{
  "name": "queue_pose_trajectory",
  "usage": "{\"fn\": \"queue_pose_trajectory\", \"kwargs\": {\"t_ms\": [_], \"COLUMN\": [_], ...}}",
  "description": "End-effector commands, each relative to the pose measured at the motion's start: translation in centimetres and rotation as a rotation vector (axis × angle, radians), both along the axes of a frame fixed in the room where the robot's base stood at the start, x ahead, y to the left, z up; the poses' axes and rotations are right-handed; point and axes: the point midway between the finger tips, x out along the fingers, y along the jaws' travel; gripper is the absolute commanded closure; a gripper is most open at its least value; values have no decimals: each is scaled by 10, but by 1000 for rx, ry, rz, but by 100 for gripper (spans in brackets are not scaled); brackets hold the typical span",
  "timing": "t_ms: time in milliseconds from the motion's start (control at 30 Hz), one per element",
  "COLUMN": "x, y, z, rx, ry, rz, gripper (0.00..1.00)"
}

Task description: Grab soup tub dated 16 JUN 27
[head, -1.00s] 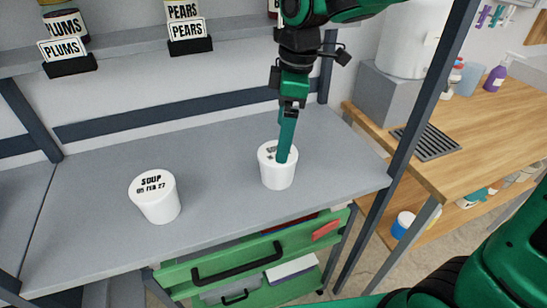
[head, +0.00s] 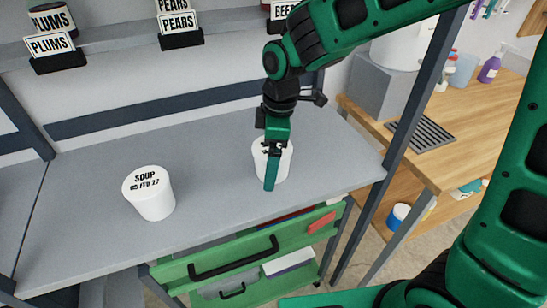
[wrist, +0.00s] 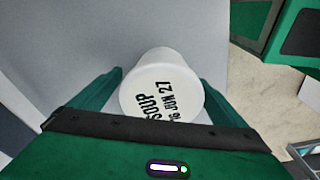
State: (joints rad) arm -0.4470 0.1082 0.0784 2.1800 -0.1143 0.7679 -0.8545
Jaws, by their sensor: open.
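Two white soup tubs stand on the grey shelf (head: 90,235). The right tub (head: 284,166) is partly hidden behind my gripper (head: 271,185) in the head view. In the wrist view this tub (wrist: 160,85) has a lid reading SOUP and a date ending in JUN 27; the day is partly cut off, with a 6 showing. My gripper (wrist: 165,95) is open, with one green finger on each side of the tub. Whether the fingers touch it I cannot tell. The left tub (head: 152,200) reads SOUP and a FEB 27 date and stands apart from my gripper.
Green drawers (head: 240,262) with black handles sit below the shelf's front edge. A dark upright post (head: 398,150) stands to the right, before a wooden counter (head: 460,150). Labelled PLUMS and PEARS cans are on the upper shelf. The shelf between the tubs is clear.

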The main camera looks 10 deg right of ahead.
Motion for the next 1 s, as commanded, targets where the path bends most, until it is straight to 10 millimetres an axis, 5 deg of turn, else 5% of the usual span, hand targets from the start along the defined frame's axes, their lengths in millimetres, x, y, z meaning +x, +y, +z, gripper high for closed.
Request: {"fn": "queue_pose_trajectory", "kwargs": {"t_ms": [167, 400, 767, 1000], "x": [0, 0, 1, -2], "y": [0, 0, 0, 6], "z": [0, 0, 8, 47], "rx": [0, 0, 3, 3], "ry": [0, 0, -3, -5], "rz": [0, -1, -2, 2], "gripper": [4, 61, 63, 63]}}
